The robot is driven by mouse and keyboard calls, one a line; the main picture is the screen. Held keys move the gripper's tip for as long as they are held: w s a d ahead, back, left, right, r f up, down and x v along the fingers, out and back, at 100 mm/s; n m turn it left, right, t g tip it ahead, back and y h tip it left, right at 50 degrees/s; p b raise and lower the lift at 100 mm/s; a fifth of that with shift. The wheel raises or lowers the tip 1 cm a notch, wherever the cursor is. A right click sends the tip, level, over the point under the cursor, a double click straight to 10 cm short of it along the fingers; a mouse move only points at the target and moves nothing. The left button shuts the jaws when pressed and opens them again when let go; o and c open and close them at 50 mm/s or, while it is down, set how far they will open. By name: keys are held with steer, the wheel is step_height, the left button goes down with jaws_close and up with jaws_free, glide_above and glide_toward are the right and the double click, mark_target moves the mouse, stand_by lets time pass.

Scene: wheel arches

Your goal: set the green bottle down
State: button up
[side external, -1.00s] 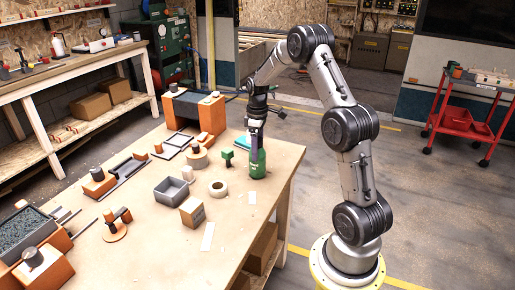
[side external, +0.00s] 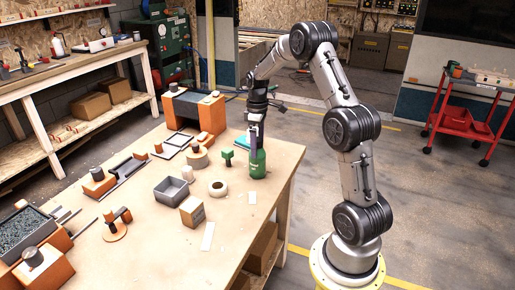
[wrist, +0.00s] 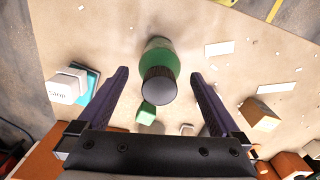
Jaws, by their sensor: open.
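The green bottle (side external: 257,165) stands upright on the wooden table near its right edge in the side view. In the wrist view the bottle (wrist: 160,58) shows from above, its dark cap towards me. My gripper (side external: 256,140) is just above the bottle and around its top. In the wrist view the two purple fingers of my gripper (wrist: 160,78) are spread wide, one on each side of the bottle, with clear gaps to it. It holds nothing.
A small green block piece (side external: 227,155) stands just left of the bottle. The table (side external: 230,240) is bare towards the front right.

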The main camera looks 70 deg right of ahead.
step_height(320, 180, up, 10)
steer(key=shift+f, duration=0.1)
steer(key=s+a+r+t+h, duration=0.1)
steer(key=s+a+r, duration=0.25)
steer(key=a, duration=0.55)
steer(key=s+a+r+t, duration=0.1)
steer(key=s+a+r, duration=0.1)
steer(key=a+r, duration=0.5)
steer(key=s+a+f+m+t+y, duration=0.1)
steer(key=s+a+f+t, duration=0.2)
steer(key=s+a, duration=1)
steer(key=shift+s+f+m+t, duration=0.3)
steer(key=shift+s+f+m, duration=0.15)
steer(key=shift+f, duration=0.5)
